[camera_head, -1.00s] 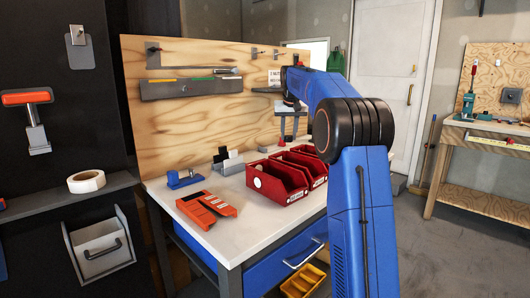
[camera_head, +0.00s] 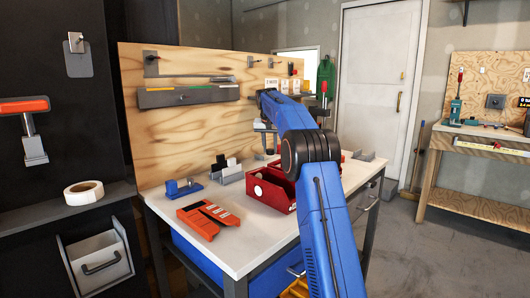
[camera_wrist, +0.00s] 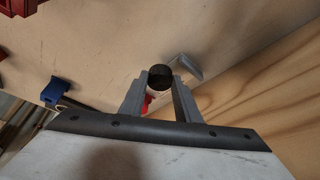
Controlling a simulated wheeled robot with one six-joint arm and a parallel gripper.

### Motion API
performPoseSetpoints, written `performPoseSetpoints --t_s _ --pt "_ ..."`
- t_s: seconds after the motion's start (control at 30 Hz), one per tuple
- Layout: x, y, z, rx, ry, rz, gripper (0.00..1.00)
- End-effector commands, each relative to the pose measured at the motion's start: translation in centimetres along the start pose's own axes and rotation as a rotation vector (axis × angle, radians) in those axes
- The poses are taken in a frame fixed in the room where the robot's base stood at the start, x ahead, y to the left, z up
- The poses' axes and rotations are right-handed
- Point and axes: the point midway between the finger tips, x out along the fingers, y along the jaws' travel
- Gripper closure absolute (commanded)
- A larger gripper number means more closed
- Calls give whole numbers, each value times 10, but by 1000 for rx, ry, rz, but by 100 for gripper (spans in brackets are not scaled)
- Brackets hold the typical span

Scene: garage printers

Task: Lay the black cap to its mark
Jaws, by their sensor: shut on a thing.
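My gripper (camera_wrist: 159,84) shows in the wrist view, its two grey fingers closed on the black cap (camera_wrist: 159,77). The cap is round and dark and sits between the fingertips. Pale bench top shows around and beyond it, with the plywood back panel (camera_wrist: 265,90) to the right. I cannot tell how high the cap is above the bench. In the head view my blue arm reaches over the workbench (camera_head: 260,240) toward the panel, and the cap cannot be made out there. I cannot pick out the cap's mark in either view.
Red bins (camera_head: 272,194) stand on the bench beside my arm. An orange tool (camera_head: 208,218), a blue fixture (camera_head: 184,188) and a grey holder (camera_head: 228,174) are to their left. A grey bracket (camera_wrist: 187,66) lies close to the cap in the wrist view.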

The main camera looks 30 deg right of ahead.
Motion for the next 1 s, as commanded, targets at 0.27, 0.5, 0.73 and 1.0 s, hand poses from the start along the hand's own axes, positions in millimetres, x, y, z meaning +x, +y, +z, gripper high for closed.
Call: performPoseSetpoints --t_s 0.27,0.5,0.73,1.0 --pt "14 -16 -6 0 -1 0 94" --pt "29 -28 -8 -1 2 -1 94" --pt "30 -27 -7 -1 1 -2 94" --pt "31 -27 -7 -1 2 -2 63"
